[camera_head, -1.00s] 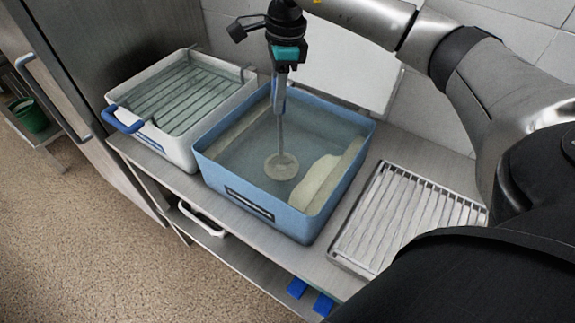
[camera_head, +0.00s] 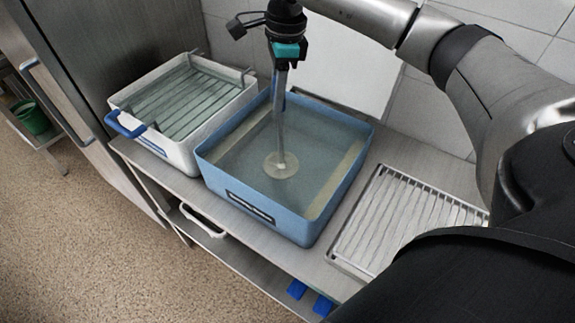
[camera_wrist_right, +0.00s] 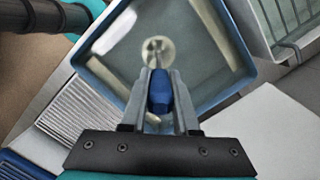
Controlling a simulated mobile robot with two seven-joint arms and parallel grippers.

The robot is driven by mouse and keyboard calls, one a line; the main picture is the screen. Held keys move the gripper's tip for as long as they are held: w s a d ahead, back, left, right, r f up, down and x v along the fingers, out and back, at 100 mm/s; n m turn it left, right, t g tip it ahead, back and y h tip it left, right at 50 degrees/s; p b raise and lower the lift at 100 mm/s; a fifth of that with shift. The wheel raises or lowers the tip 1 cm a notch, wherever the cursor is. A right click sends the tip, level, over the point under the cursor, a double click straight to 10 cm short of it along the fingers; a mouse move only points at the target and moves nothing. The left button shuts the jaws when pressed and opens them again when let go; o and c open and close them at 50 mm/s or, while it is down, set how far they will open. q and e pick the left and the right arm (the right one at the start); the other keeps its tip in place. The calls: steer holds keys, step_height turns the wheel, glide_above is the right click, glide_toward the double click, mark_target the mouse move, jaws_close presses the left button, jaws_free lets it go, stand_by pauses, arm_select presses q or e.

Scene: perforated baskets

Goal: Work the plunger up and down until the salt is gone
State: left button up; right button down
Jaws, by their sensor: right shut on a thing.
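A blue tub (camera_head: 225,187) of cloudy liquid stands on the steel counter; it also shows in the wrist view (camera_wrist_right: 232,75). The plunger (camera_head: 281,165) stands nearly upright in it, its round pale disc low in the liquid. My right gripper (camera_head: 281,80) is above the tub, shut on the plunger's blue handle (camera_wrist_right: 160,92). No salt mound shows in the head view. A small pale patch shows beside the fingers in the wrist view, partly hidden; I cannot tell what it is. My left gripper is not in view.
A white basin (camera_head: 180,150) with a blue handle and a slatted rack stands left of the tub. A ribbed metal drain tray (camera_head: 400,215) lies to its right. A tiled wall (camera_head: 520,35) is behind. A green bucket (camera_head: 32,118) is at far left.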

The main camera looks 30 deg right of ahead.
mark_target(275, 76)
steer(key=shift+r, duration=0.4)
steer(key=shift+r+p, duration=2)
steer(key=shift+r, duration=0.65)
step_height(275, 76, up, 6)
steer(key=p, duration=0.4)
steer(key=shift+p, duration=0.3)
steer(key=shift+f, duration=0.1)
